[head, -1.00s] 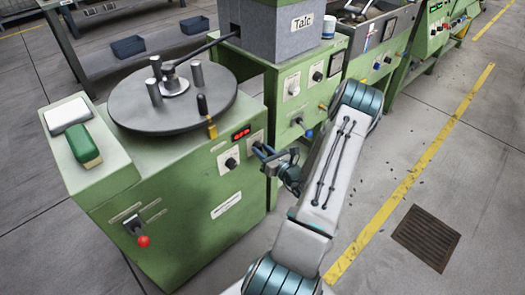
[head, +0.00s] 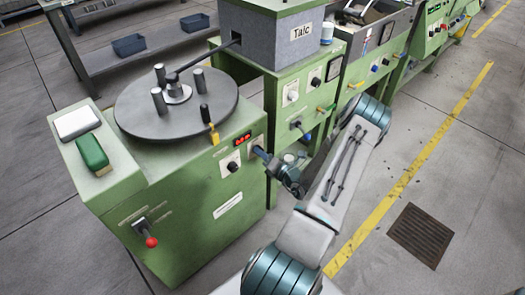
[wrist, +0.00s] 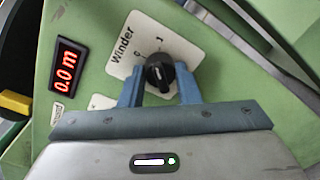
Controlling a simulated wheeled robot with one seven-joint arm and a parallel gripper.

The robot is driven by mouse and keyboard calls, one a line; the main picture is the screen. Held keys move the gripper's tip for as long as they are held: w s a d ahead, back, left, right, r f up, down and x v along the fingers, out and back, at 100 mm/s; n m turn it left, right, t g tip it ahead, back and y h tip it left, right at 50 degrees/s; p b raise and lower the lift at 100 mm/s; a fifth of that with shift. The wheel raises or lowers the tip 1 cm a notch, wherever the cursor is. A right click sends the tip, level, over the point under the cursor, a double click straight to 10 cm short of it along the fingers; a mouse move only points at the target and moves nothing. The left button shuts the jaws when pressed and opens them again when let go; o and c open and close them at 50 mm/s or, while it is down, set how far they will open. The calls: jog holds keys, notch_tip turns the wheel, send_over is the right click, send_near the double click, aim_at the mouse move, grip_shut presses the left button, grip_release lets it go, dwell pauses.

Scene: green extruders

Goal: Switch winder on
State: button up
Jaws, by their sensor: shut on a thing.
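The winder switch is a black rotary knob (wrist: 160,72) on a white plate marked "Winder" (wrist: 125,50), with position marks above the knob, in the wrist view. My gripper (wrist: 160,92) has its two blue fingers on either side of the knob and is shut on it. The knob's white pointer line is small, and I cannot tell its exact setting. In the head view my gripper (head: 258,153) is at the front panel of the green winder machine (head: 190,210), by its right edge. It hides the knob there.
A red display (wrist: 66,70) reads 0.0 m beside the plate. A round turntable (head: 215,115) tops the machine. Open floor (head: 460,180) lies to the right.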

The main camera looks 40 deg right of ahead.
jog(key=shift+m+p, duration=0.7)
jog(key=shift+m, duration=0.8)
jog(key=o, duration=1)
jog(key=shift+c, duration=0.2)
jog(key=shift+s, duration=0.15)
jog(key=s, duration=1.3)
jog(key=shift+s+d+r, duration=0.3)
jog(key=shift+d, duration=0.15)
